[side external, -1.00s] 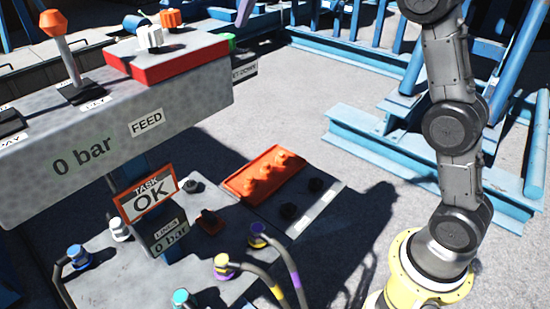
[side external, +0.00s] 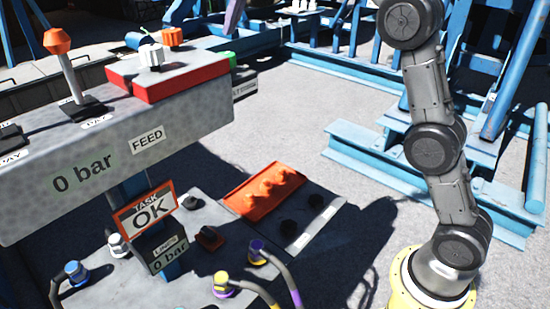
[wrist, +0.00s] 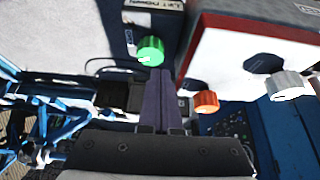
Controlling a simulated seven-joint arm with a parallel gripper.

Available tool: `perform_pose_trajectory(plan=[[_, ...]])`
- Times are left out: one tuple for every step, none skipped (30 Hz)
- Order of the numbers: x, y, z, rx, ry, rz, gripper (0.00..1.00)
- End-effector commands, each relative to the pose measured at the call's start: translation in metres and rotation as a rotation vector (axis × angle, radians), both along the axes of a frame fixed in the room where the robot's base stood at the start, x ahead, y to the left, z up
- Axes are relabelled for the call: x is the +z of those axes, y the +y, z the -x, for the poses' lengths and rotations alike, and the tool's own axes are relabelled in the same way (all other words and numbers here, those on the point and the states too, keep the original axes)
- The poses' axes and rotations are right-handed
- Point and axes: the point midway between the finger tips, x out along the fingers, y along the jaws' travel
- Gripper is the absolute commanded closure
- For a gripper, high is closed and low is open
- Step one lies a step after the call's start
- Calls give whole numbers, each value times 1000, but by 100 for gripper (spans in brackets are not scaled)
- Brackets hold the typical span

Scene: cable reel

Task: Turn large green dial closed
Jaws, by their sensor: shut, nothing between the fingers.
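The green dial (wrist: 150,51) is a ribbed knob on a dark box in the wrist view. In the side view only a sliver of green (side external: 232,58) shows behind the red-edged block. My gripper (wrist: 160,75) has its purple fingers together with nothing between them. In the wrist picture the fingertips lie just below and right of the green dial; I cannot tell whether they touch it. A purple finger part (side external: 233,15) shows at the top of the side view. The dial's label is too distorted to read.
An orange knob (wrist: 205,102) and a white knob (wrist: 290,85) sit beside the fingers on the red-edged block (side external: 170,78). A lever with an orange handle (side external: 57,41) stands left. A sign reading "TASK OK" (side external: 147,208) is below. Blue steel frames stand behind.

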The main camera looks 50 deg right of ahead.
Motion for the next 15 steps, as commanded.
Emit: perform_pose_trajectory(plan=[[-3,0,0,0,3,0,100],[-5,0,1,0,3,0,100],[-9,0,0,0,4,0,100],[-12,0,1,0,5,0,100],[-14,0,1,0,4,0,100],[-19,0,1,0,4,0,100],[-23,0,1,0,4,0,100],[-27,0,1,0,5,0,100],[-32,0,1,0,5,0,100],[-35,0,1,0,5,0,100],[-39,0,1,0,5,0,100],[-43,0,1,0,3,0,100],[-47,0,1,0,4,0,100],[-50,-1,0,0,3,0,100],[-54,-1,0,0,4,0,100]])
